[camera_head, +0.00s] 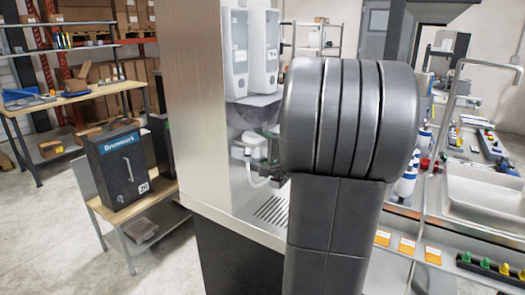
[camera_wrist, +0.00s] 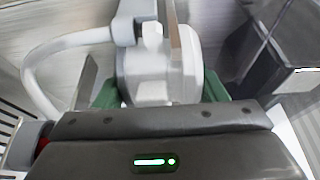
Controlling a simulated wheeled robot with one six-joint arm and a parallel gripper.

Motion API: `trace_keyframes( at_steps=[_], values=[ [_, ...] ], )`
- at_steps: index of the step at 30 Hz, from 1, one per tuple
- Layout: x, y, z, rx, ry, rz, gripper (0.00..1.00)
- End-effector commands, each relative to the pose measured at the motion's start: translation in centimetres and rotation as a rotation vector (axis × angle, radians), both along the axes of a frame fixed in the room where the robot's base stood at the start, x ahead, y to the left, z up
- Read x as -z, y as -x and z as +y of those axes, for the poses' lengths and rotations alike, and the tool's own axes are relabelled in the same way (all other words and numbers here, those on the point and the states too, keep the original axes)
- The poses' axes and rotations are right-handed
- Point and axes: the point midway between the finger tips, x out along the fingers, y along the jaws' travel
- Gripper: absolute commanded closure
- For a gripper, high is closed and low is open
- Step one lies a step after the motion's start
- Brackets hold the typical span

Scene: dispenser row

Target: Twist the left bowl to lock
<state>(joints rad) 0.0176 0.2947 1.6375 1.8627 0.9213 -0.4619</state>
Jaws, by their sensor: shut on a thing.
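My gripper's green fingers show in the wrist view (camera_wrist: 160,92), one on each side of a white rounded part, which looks like the bowl (camera_wrist: 155,70). The gripper is shut on it. A curved white tube (camera_wrist: 40,65) runs beside it at the left. In the head view the white bowl part (camera_head: 250,150) sits low inside the metal dispenser housing (camera_head: 205,110), below two white upright dispenser units (camera_head: 240,50). My arm covers the right side of the housing and most of my gripper there. Whether the bowl is locked cannot be told.
A slotted drip grate (camera_head: 272,210) lies below the bowl. A dark box (camera_head: 122,168) stands on a low bench at the left. A metal sink (camera_head: 485,195) and counter with bottles stand at the right. The housing's side wall is close to the arm.

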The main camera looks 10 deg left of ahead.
Motion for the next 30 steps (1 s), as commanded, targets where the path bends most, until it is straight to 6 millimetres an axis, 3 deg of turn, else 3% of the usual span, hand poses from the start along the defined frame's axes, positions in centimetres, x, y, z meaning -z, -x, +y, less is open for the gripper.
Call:
trace_keyframes(
  at_steps=[30],
  values=[
    [0.00, 0.24, 0.06, 0.136, -0.001, 0.001, 0.59]
  ],
)
